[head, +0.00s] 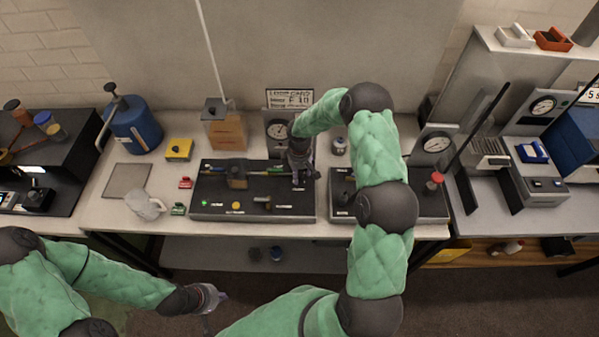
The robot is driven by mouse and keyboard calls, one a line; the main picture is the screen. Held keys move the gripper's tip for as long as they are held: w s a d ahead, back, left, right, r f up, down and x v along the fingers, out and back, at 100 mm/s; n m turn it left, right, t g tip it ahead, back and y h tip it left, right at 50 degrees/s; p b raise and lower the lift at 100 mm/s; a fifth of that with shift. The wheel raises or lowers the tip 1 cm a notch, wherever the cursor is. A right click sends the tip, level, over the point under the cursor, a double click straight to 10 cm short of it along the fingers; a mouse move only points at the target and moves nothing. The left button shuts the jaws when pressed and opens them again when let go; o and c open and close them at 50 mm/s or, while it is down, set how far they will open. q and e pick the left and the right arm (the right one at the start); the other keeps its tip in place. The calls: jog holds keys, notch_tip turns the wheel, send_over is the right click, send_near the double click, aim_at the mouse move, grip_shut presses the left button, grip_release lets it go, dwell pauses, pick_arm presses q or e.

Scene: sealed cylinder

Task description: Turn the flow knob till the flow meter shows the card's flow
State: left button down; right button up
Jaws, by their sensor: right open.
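A white card (289,97) with printed lines, one perhaps reading "F 10", stands against the back wall. A round dial gauge (278,129) on a grey plate is below it, partly behind my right arm; its reading is too small to tell. A black panel (215,209) with small coloured controls lies in front. My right gripper (302,184) is open and points down at the panel's right end. It hides what is beneath it, and I cannot make out the flow knob or whether the fingers touch it. My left gripper (215,299) is low, in front of the bench and away from the panel.
A second black panel (432,205) with another dial (437,144) is to the right, partly behind my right arm. A blue tank (135,124), a yellow box (179,149) and an amber container (225,132) stand left of the gauge.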

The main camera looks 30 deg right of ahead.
grip_shut()
jog(key=shift+f+m+b, duration=0.2)
jog(key=shift+m+b, duration=0.4)
jog(key=shift+b, duration=0.45)
jog(key=shift+r+m+b, duration=0.1)
jog(key=shift+m+b, duration=0.35)
jog(key=shift+m, duration=0.05)
jog(key=shift+s, duration=0.1)
grip_release()
jog(key=shift+r, duration=0.1)
